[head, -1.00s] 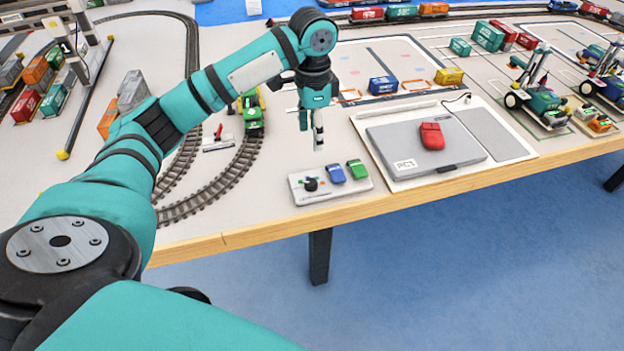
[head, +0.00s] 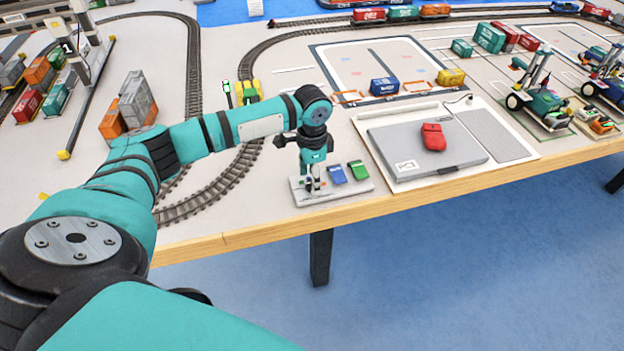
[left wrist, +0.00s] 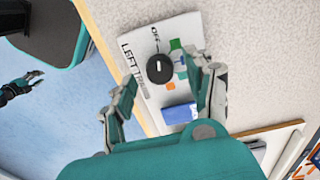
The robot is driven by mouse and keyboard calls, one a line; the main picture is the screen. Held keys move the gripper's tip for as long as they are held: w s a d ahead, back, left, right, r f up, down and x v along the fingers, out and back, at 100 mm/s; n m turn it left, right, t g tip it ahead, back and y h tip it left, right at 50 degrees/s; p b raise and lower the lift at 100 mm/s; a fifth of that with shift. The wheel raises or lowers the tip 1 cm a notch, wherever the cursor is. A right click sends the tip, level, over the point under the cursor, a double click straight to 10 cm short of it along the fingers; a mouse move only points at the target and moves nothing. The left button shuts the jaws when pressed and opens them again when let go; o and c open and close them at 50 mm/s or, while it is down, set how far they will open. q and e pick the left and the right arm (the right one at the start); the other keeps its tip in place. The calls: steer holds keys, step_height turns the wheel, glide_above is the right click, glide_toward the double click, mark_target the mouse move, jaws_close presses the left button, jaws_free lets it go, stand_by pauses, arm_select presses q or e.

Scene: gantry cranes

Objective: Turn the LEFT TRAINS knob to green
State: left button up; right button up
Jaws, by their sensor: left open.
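The control panel (head: 340,193) is a white plate near the table's front edge. In the left wrist view, the panel (left wrist: 148,103) bears the words LEFT TRAINS, partly covered. Its black round knob (left wrist: 160,69) has a white pointer mark directed roughly at the OFF label. A green square (left wrist: 175,44) and an orange square (left wrist: 171,86) lie beside the knob. My left gripper (head: 312,188) points down over the knob, which it mostly hides in the head view. In the left wrist view its open fingers (left wrist: 162,78) are on either side of the knob; contact cannot be told.
Curved track (head: 215,190) runs left. My right gripper (left wrist: 22,88) shows at the left wrist view's edge.

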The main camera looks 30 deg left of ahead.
arm_select(q)
steer(key=shift+f, duration=0.7)
jaws_close()
steer(key=shift+r+m+p, duration=0.2)
steer(key=shift+m+p, duration=0.3)
steer(key=shift+p, duration=0.25)
steer(key=shift+m+p, duration=1)
steer(key=shift+p, duration=0.15)
steer(key=shift+m+p, duration=0.8)
steer(key=shift+m, duration=0.4)
steer(key=shift+f+m+p, duration=0.15)
steer(key=shift+m+p, duration=0.45)
steer(key=shift+m, duration=0.6)
